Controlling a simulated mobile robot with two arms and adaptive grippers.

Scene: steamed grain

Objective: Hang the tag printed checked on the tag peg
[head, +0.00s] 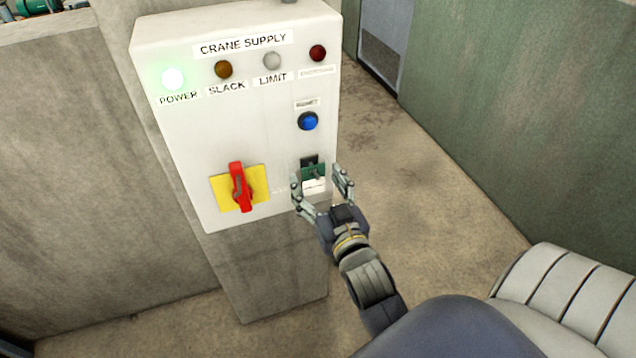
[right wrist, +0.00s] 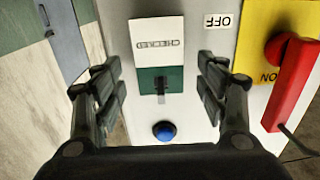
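The tag (head: 314,185), white with a green band and the printed word CHECKED, lies flat against the front of the control box. In the right wrist view the tag (right wrist: 155,38) appears upside down, and the small dark peg (right wrist: 160,86) sticks out at its green part. The tag appears to hang on the peg, though the exact fit of its hole is too small to tell. My right gripper (head: 317,176) is open, with one finger on each side of the tag and gaps between. In the right wrist view the gripper (right wrist: 158,72) holds nothing. My left gripper is not in view.
The box (head: 185,130) bears a blue button (head: 308,121) above the tag and a red switch handle (head: 240,187) on a yellow plate (head: 222,192) to the left. Indicator lamps line its top; the power lamp (head: 173,79) glows. Floor is clear to the right.

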